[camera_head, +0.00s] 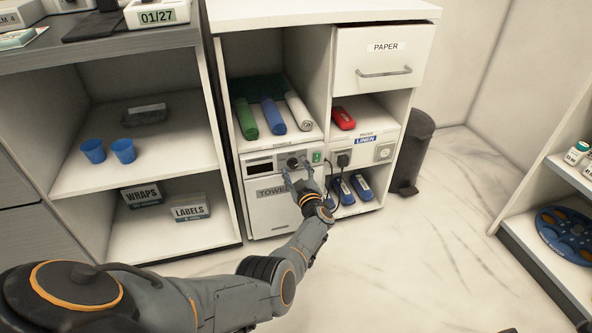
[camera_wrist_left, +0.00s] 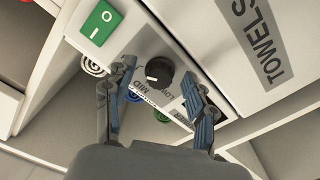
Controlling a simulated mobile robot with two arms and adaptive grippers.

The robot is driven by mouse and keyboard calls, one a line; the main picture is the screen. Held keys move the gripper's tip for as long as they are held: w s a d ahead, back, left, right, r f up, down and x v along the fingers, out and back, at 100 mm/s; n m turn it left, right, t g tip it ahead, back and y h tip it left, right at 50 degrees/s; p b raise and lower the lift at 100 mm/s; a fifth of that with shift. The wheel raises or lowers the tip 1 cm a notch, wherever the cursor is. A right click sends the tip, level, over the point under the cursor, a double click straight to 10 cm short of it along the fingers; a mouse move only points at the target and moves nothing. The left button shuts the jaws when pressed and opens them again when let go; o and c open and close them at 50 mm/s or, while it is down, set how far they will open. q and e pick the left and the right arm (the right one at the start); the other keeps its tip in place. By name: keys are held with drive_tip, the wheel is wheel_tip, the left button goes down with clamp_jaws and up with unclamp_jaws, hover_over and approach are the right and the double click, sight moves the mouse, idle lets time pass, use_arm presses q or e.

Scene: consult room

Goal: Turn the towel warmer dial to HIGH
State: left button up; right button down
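The towel warmer (camera_head: 272,212) is a white unit with a "TOWELS" label, low in the cabinet. Its black round dial (camera_head: 293,163) is on the upper front panel, and the dial (camera_wrist_left: 159,72) shows closely in the left wrist view with a pale pointer mark. "LOW" and "MID" are readable beside it; a further label is partly covered by a finger. My left gripper (camera_head: 298,175) is in front of the panel. In the left wrist view its fingers (camera_wrist_left: 158,80) are open, one on each side of the dial, with visible gaps. My right gripper is not in view.
A green rocker switch (camera_wrist_left: 101,23) is close to the dial. A black plug and cord (camera_head: 343,160) are right of the warmer. Rolled towels (camera_head: 272,115) lie on the shelf above. A dark bin (camera_head: 412,150) stands right of the cabinet. The floor in front is clear.

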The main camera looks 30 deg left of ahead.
use_arm(q)
drive_tip(key=shift+r, duration=0.1)
wheel_tip(320, 180, up, 10)
drive_tip(key=shift+f, duration=0.1)
idle(0.6)
idle(0.4)
